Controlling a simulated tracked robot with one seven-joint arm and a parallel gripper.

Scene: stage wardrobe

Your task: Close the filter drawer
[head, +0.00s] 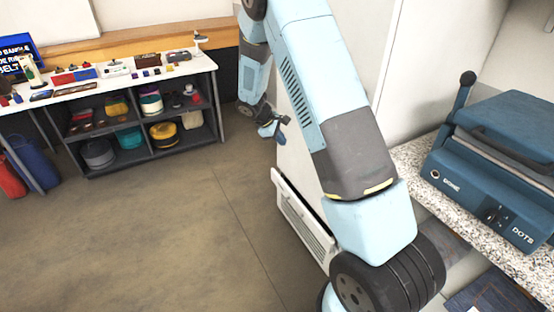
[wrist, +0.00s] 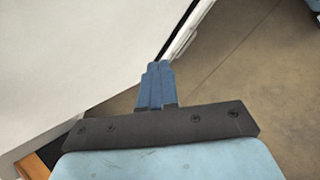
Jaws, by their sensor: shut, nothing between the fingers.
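The filter drawer (head: 305,222) is a white slatted front low on the white cabinet (head: 296,150) in the head view. A dark gap runs along its top edge, so it appears to stand out a little; my arm hides its right end. My gripper (head: 279,137) is beside the cabinet, above the drawer's far end, with its blue fingers together and empty. In the wrist view the closed fingers (wrist: 158,66) point toward a pale edge with a dark gap, likely the drawer (wrist: 187,36). I cannot tell whether they touch anything.
A blue press (head: 500,150) stands on a speckled counter (head: 412,155) at right. A shelf unit (head: 217,112) with several small items is at back left. The floor between is clear.

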